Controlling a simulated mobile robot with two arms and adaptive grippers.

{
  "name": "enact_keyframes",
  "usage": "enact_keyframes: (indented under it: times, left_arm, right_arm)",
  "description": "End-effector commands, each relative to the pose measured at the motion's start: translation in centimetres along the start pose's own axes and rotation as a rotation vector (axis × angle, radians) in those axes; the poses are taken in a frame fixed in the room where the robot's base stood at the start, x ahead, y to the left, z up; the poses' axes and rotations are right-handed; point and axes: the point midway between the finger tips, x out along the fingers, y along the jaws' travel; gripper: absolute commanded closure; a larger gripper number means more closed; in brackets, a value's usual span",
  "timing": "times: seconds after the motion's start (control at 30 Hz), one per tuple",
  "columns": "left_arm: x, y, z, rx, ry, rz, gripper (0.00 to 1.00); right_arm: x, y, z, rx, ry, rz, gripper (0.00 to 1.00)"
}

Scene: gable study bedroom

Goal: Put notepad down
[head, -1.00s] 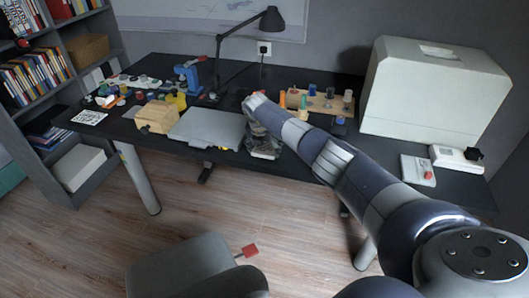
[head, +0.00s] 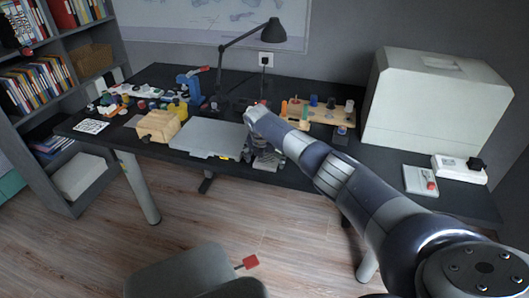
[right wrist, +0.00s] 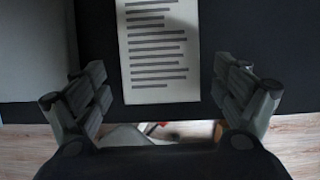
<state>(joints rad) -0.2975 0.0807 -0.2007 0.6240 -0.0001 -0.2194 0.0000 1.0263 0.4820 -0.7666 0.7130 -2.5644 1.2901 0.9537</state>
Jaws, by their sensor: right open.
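The notepad (right wrist: 158,50), a pale sheet with dark lines of text, lies on the dark desk (right wrist: 100,60) in the right wrist view. My right gripper (right wrist: 160,90) is open, with its fingers apart on either side of the notepad's near part and touching neither edge. In the head view my right gripper (head: 265,160) is low over the desk's front edge, just right of the closed grey laptop (head: 208,137). There the arm and gripper hide the notepad. My left gripper is not in view.
A wooden box (head: 158,126) stands left of the laptop. A black lamp (head: 262,32) and a wooden rack (head: 322,112) are behind. A large white case (head: 435,105) stands at right. A chair (head: 190,272) is in front of the desk.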

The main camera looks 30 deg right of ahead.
Motion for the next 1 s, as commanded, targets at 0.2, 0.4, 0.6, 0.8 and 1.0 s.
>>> enact_keyframes:
  times: [0.2, 0.4, 0.6, 0.8, 1.0]
  left_arm:
    - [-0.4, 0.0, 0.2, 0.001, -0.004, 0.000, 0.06]
    - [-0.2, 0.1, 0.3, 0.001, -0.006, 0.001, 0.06]
    - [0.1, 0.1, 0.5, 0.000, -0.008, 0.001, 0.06]
    - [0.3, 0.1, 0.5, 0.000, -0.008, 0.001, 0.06]
    - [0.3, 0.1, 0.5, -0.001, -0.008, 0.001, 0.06]
  right_arm:
    - [-2.4, 0.0, 0.1, -0.003, -0.003, 0.001, 0.09]
    - [-5.7, 0.0, 0.1, -0.001, -0.004, 0.002, 0.09]
    - [-9.2, 0.0, 0.0, -0.002, -0.003, 0.001, 0.09]
    - [-11.3, 0.0, 0.0, 0.000, -0.001, 0.000, 0.09]
    - [-11.8, 0.0, 0.0, 0.000, 0.000, -0.001, 0.09]
